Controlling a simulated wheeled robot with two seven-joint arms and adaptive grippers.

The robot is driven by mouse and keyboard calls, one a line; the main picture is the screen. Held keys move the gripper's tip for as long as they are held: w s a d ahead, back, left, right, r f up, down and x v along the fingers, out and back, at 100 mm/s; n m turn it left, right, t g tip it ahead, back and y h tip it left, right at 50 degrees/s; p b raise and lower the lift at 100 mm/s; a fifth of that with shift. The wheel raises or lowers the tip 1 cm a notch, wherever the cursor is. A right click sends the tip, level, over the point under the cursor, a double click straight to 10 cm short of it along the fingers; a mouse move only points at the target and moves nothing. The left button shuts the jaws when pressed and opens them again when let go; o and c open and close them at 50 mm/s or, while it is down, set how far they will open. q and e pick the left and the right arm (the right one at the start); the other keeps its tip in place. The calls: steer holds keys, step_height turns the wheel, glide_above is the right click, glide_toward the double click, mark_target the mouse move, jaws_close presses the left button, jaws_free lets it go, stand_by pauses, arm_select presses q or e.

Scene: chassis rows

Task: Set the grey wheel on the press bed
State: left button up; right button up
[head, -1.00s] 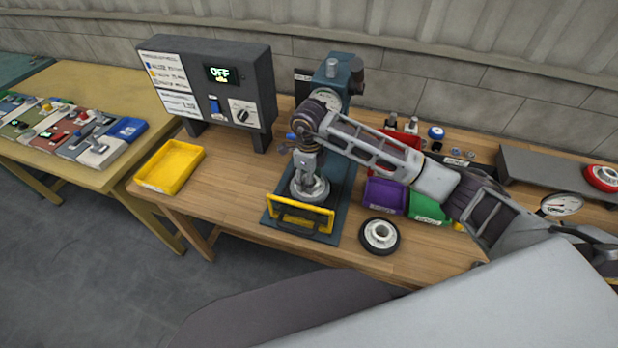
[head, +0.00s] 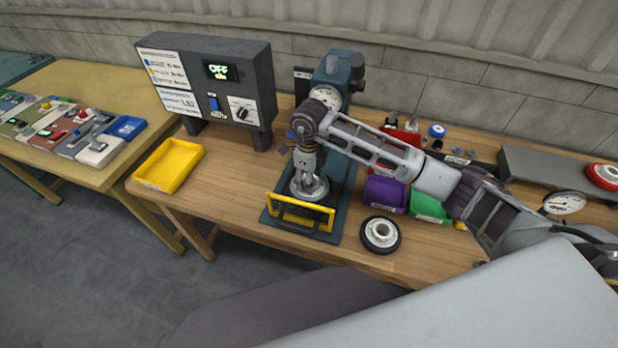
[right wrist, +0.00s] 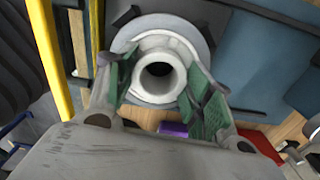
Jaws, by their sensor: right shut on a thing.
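The grey wheel (head: 318,192) is at the press bed (head: 329,221), behind the yellow guard bar (head: 300,212), and looks level. It also shows in the right wrist view (right wrist: 200,35), with its pale hub and dark bore facing the camera. My right gripper (head: 307,176) comes down from above and is shut on the wheel's hub. Its green finger pads are on both sides of the hub in the right wrist view (right wrist: 159,85). I cannot tell whether the wheel's underside touches the bed. My left gripper is not in view.
The press column (head: 338,72) stands behind my right gripper. A black-tyred wheel (head: 380,235) lies right of the press. A yellow tray (head: 170,165) and a control box reading OFF (head: 205,80) stand left.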

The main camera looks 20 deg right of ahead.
steer(key=o, duration=1.4)
steer(key=shift+c, duration=0.2)
step_height(320, 180, up, 12)
steer(key=shift+s, duration=0.1)
stand_by(0.4)
